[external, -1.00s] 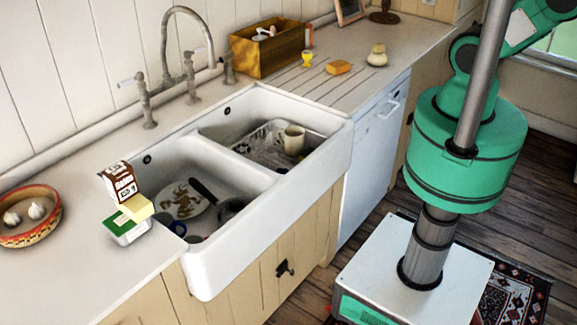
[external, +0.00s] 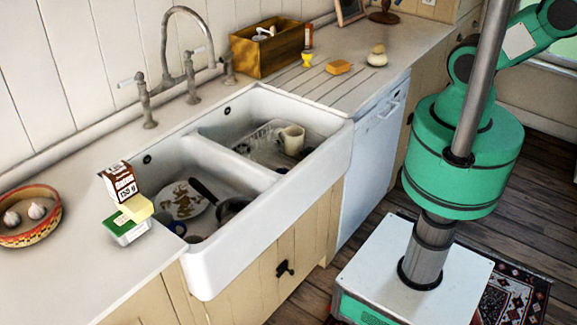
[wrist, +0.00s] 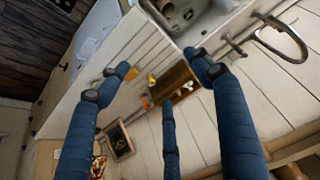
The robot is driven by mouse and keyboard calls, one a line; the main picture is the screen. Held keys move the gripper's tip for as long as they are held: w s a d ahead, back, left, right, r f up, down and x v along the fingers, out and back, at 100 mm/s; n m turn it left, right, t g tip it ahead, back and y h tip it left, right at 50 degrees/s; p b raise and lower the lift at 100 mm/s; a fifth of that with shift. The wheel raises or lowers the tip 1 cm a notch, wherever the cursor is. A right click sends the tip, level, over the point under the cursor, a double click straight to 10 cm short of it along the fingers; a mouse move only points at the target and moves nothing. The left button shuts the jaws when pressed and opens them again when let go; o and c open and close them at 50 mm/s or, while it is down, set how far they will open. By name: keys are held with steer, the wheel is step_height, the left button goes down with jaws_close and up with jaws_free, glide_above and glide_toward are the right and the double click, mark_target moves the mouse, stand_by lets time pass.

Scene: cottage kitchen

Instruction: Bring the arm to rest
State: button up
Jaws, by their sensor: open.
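My gripper (wrist: 160,72) shows in the wrist view as three blue fingers spread wide apart. It is open and nothing is between the fingers. Beyond the fingers, apart from them, are the worktop and the wooden box. In the external view my green arm (external: 470,75) stands at the right on its white base, with its upper links running out of the top right corner. The gripper itself is outside the external view.
The double sink (external: 262,190) holds dishes and a cream mug (external: 293,139). A tap (external: 187,50) stands behind it. A wooden box (external: 268,50), an orange sponge (external: 339,67) and a small carton (external: 119,182) stand on the worktop. The floor between base and cabinets is clear.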

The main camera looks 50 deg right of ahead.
step_height(320, 180, down, 7)
steer(key=b, duration=0.6)
